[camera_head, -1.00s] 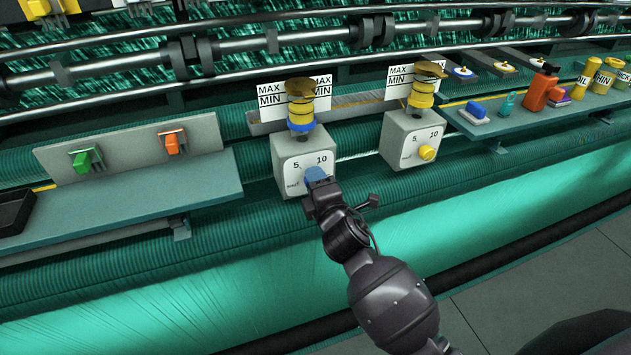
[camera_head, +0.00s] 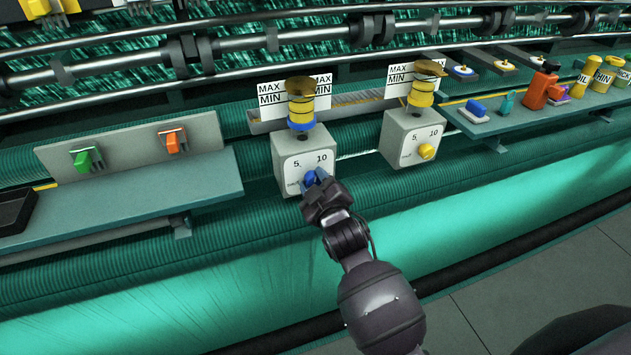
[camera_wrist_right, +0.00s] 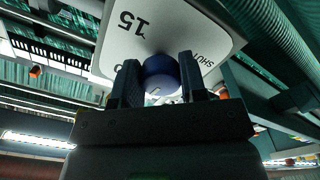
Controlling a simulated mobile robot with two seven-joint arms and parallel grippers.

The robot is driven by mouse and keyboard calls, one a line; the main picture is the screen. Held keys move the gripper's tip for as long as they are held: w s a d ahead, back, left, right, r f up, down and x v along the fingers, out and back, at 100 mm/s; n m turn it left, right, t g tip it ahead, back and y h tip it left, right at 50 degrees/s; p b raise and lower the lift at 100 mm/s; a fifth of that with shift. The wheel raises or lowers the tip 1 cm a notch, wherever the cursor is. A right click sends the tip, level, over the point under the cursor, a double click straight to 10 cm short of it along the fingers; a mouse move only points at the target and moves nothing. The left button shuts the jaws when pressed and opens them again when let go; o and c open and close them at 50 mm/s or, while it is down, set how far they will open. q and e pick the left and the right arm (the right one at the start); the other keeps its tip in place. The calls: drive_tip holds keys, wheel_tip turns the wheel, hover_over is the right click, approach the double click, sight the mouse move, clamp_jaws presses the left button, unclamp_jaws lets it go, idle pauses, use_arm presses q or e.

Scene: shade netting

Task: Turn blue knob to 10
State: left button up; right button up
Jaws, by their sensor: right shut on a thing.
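The blue knob (camera_head: 309,178) is on the front of a grey box (camera_head: 290,147) marked 5, 10 and a word at lower left that reads SHUT in the wrist view. My right gripper (camera_head: 316,183) reaches it from below right. In the right wrist view the blue knob (camera_wrist_right: 161,72) sits between the two dark fingers of my right gripper (camera_wrist_right: 160,83), which is shut on it. The dial plate (camera_wrist_right: 185,35) appears upside down there. The fingers partly hide the knob, and I cannot tell which mark it points to. My left gripper is not in view.
A second grey box (camera_head: 398,150) with a yellow knob (camera_head: 426,152) stands to the right. A left shelf (camera_head: 130,205) carries green (camera_head: 82,160) and orange (camera_head: 172,142) switches. A right shelf (camera_head: 520,115) holds bottles and small items. Green netting lies below.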

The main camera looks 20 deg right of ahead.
drive_tip(key=m, duration=0.6)
drive_tip(key=shift+a+f+m, duration=0.1)
drive_tip(key=shift+m, duration=0.2)
idle(0.5)
drive_tip(key=o, duration=0.9)
drive_tip(key=s+b, duration=0.1)
drive_tip(key=s, duration=0.9)
drive_tip(key=shift+s, duration=0.4)
drive_tip(key=shift+m, duration=0.3)
